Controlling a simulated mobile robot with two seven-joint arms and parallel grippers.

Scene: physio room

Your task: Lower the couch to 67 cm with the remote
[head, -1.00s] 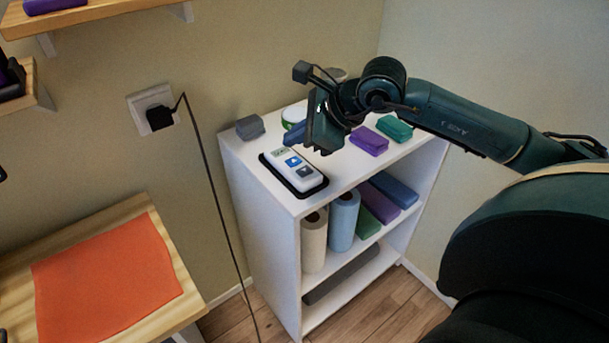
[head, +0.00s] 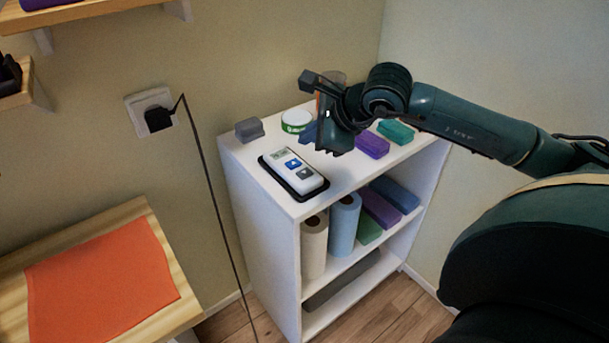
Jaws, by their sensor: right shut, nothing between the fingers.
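The white remote (head: 293,170) lies in a black tray (head: 319,190) on top of the white shelf unit. It has a small display at its far end and two buttons, a blue one with an up arrow and a grey one with a down arrow. The display is too small to read. My right gripper (head: 333,150) is shut and empty, above the shelf top to the right of the remote and apart from it. My left gripper is not in view. The couch is not clearly in view.
On the shelf top (head: 243,151) stand a grey block (head: 249,129), a green-white tin (head: 296,120), a purple block (head: 372,145) and a green block (head: 395,131). Rolls and blocks fill the shelf below. A cable (head: 207,185) hangs from the wall socket. An orange cloth (head: 100,280) lies on a wooden surface.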

